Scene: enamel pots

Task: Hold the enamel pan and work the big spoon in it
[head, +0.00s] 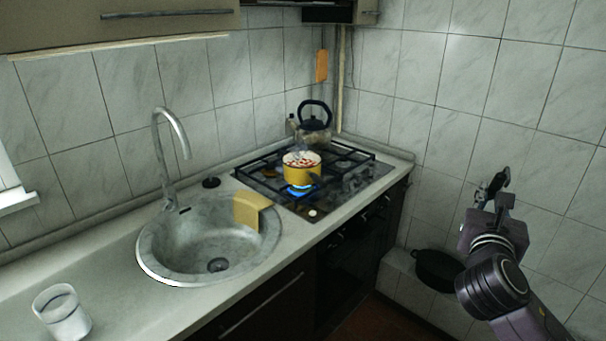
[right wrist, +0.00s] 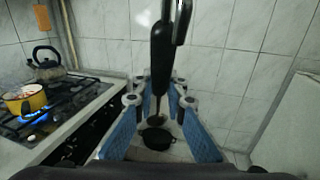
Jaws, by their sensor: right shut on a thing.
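The yellow enamel pan (head: 296,174) stands on the stove over a blue flame, with pale and reddish contents at its top. It also shows at the left edge of the right wrist view (right wrist: 30,105). My right gripper (head: 490,196) is well to the right of the stove, raised near the tiled wall. In the right wrist view its blue-padded fingers (right wrist: 163,118) are shut on the big spoon (right wrist: 162,58), whose thick black handle stands upright. The spoon's lower end points down between the fingers. My left gripper is not in view.
A dark kettle (head: 312,132) stands at the stove's back corner. A round sink (head: 160,254) with a tap (head: 168,145) and a yellow cloth or sponge (head: 250,209) is left of the stove. A glass (head: 62,316) stands front left. A black pot (head: 438,268) sits low on a ledge.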

